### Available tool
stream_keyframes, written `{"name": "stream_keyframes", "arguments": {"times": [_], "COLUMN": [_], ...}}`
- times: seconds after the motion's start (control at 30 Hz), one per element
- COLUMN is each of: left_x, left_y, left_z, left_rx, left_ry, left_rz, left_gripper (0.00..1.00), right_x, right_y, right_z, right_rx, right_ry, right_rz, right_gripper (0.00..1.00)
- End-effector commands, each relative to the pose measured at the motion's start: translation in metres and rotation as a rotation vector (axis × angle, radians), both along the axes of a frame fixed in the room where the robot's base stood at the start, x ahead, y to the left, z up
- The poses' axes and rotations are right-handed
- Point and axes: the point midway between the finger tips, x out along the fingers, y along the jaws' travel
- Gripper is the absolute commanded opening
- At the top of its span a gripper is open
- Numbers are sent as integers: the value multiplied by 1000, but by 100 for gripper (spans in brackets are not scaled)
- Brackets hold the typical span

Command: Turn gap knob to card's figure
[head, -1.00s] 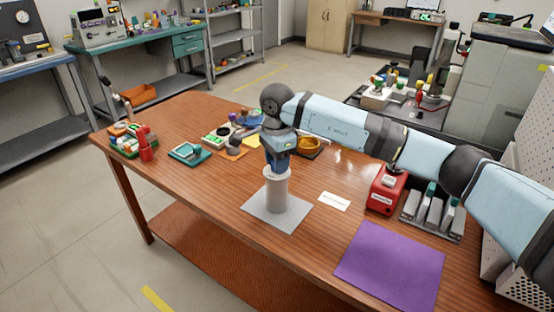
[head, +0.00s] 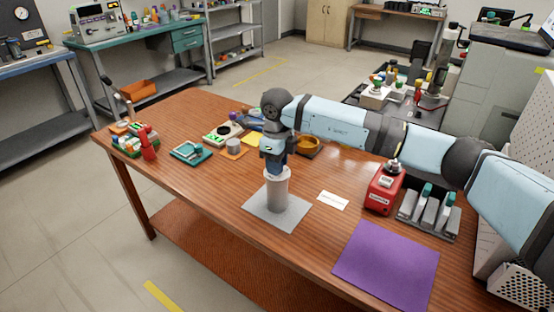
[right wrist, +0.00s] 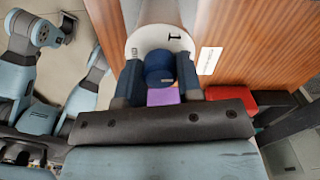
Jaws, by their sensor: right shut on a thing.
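The gap knob is a dark blue round cap (right wrist: 159,68) on top of an upright pale grey cylinder (head: 277,190). The cylinder stands on a grey square plate (head: 262,217). My right gripper (right wrist: 158,82) points down from above, its two fingers on either side of the knob, shut on it. A dial face with a dark mark (right wrist: 175,38) shows beside the knob; its figures are too small to read. The white card (head: 333,200) lies flat right of the plate and also shows in the wrist view (right wrist: 209,60); its print is unreadable. My left gripper cannot be made out clearly.
A purple mat (head: 387,265) lies at the front right. A red box (head: 383,190) and a grey rack (head: 430,212) stand at the right. A teal tray (head: 191,152), a red bottle (head: 148,145) and other small items are on the left. The table's front left is clear.

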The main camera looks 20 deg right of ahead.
Motion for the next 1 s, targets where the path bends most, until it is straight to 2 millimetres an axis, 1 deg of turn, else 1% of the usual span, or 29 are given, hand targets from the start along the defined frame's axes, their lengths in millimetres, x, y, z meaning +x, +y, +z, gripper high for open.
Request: {"name": "stream_keyframes", "arguments": {"times": [0.13, 0.27, 1.0], "left_x": [-1, -1, -1], "left_y": [1, 1, 1], "left_z": [0, 0, 0], "left_rx": [7, 9, 9], "left_ry": [9, 9, 8], "left_rz": [0, 2, 2], "left_gripper": [43, 43, 43], "right_x": [-1, -1, 0], "right_y": [0, 1, 1], "right_z": [1, 0, 0], "right_rx": [-1, 0, 2], "right_ry": [2, 1, 0], "right_rz": [-132, -198, -196], "right_gripper": [10, 10, 10]}}
